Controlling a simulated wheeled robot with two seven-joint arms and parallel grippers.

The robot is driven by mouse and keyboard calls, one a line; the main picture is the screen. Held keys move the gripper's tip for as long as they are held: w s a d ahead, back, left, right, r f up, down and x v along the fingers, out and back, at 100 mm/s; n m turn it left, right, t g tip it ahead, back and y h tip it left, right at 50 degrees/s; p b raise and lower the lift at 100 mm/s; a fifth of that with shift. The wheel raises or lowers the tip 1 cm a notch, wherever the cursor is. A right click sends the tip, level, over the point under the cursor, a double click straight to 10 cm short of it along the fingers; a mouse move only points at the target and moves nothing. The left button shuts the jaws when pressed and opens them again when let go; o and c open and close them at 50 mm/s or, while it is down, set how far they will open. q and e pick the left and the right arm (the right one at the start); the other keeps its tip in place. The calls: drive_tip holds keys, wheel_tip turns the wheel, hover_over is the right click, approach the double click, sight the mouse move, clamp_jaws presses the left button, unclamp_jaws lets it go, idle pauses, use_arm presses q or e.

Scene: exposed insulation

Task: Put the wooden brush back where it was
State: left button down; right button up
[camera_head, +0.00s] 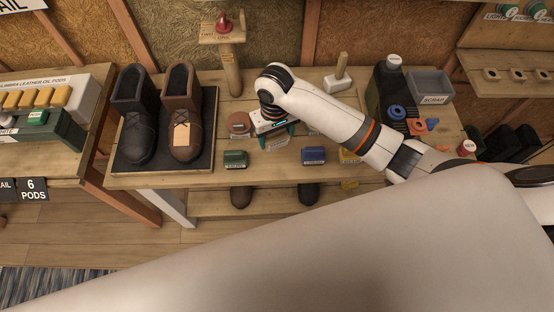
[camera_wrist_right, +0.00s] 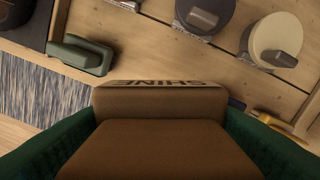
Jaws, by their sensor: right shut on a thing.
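My right gripper (camera_head: 276,128) is low over the middle of the workbench, beyond the green and blue blocks. In the right wrist view its two green fingers are closed on the sides of a brown block (camera_wrist_right: 158,150), which looks like the wooden brush. A "SHINE" label (camera_wrist_right: 165,84) shows on the far side of the brush, partly covered by it. In the head view the brush is mostly hidden by the gripper. I cannot tell whether its underside touches the bench. My left gripper is not in view.
A green block (camera_head: 235,159) and a blue block (camera_head: 313,156) lie at the bench's front. A round brown tin (camera_head: 238,122) is just left of my gripper. Boots (camera_head: 181,115) stand on a dark mat at left; a scrap bin (camera_head: 430,85) is at right.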

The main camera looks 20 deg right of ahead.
sight(275, 162)
drive_tip(key=f, duration=1.1)
drive_tip(key=shift+a+f, duration=0.2)
drive_tip(key=shift+a, duration=0.05)
drive_tip(key=shift+f, duration=0.15)
drive_tip(key=o, duration=1)
drive_tip(key=shift+c, duration=0.2)
wheel_tip(275, 162, up, 12)
drive_tip(key=shift+r, duration=0.2)
